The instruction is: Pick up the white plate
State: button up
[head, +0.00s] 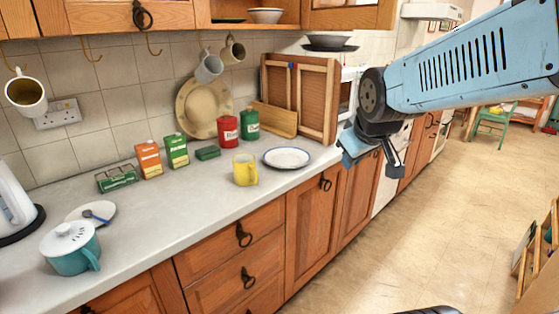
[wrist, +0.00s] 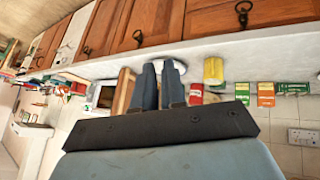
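A white plate with a dark blue rim (head: 287,157) lies flat on the worktop, right of the yellow mug. In the wrist view a small part of the plate (wrist: 181,67) shows beside my fingers, which hide the rest. My gripper (head: 371,166) is in the air to the right of the plate, beyond the worktop's front edge and apart from it. Its two fingers (wrist: 160,85) stand apart with nothing between them.
A yellow mug (head: 245,170) stands close left of the plate. Red (head: 228,131) and green (head: 250,124) canisters stand behind. A wooden rack (head: 317,100) leans at the wall. A teal pot (head: 70,247) and small saucer (head: 78,209) are far left.

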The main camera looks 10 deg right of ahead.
jog(key=w+f+n+t, duration=0.1)
jog(key=w+f+n, duration=0.2)
jog(key=w, duration=0.3)
jog(key=w+f+n+t, duration=0.1)
jog(key=w+f+n, duration=0.25)
jog(key=w, duration=0.35)
jog(key=n+t+y, duration=0.3)
jog(key=n+t, duration=0.1)
jog(key=n, duration=0.5)
send_near(295, 173)
jog(key=shift+w+a+f, duration=0.2)
jog(key=shift+w+a, duration=0.05)
jog(key=shift+w, duration=1.2)
jog(key=shift+w+a+f, duration=0.25)
jog(key=shift+w+a, duration=0.05)
jog(key=shift+w, duration=1.15)
jog(key=shift+w+a+f, duration=0.2)
jog(key=shift+w+a, duration=0.05)
jog(key=shift+w, duration=1.25)
jog(key=shift+c, duration=0.2)
grip_shut()
jog(key=shift+r, duration=0.15)
